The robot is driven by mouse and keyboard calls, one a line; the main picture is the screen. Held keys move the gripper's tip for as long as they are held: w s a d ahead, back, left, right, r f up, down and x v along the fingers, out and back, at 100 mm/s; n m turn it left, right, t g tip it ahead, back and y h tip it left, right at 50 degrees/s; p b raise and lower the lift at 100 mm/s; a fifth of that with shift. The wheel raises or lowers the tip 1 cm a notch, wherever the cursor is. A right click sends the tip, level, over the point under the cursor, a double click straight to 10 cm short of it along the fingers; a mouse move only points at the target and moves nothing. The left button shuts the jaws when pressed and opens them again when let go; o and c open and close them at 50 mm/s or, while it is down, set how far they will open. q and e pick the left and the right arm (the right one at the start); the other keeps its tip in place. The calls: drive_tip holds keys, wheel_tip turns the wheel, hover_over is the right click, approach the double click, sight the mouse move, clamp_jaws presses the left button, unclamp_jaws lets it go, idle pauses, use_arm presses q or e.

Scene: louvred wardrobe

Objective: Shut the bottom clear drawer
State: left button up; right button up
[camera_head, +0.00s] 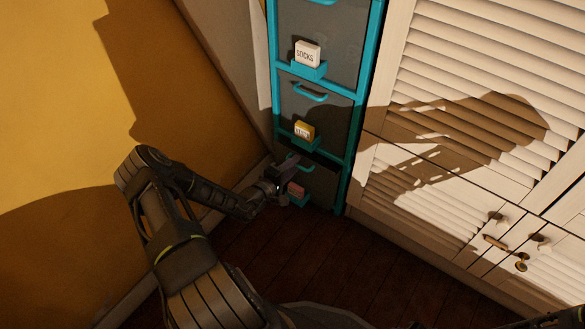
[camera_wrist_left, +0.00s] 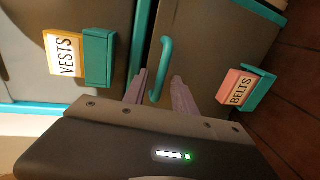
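The bottom clear drawer (camera_head: 323,181) is smoky and see-through, in the teal-framed tower. A dark gap shows along its top edge in the head view, so its front seems to stand out a little. Its pink BELTS card (camera_wrist_left: 239,88) sits in a teal holder. My left gripper (camera_head: 291,172) is at this drawer's front. In the left wrist view its two fingers (camera_wrist_left: 161,92) are apart, one on each side of the teal handle (camera_wrist_left: 162,66), with space between fingers and handle. Contact cannot be told. In the head view the gripper mostly hides the handle. My right gripper is not in view.
The VESTS drawer (camera_head: 318,112) and SOCKS drawer (camera_head: 325,35) are above, looking flush. A yellow wall (camera_head: 60,90) is at the left. The louvred wardrobe (camera_head: 480,60) with small knobs stands at the right. Dark wooden floor (camera_head: 345,260) lies clear in front.

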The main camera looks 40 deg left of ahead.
use_arm(q)
clamp_jaws()
drive_tip(key=shift+w, duration=0.1)
idle(1.3)
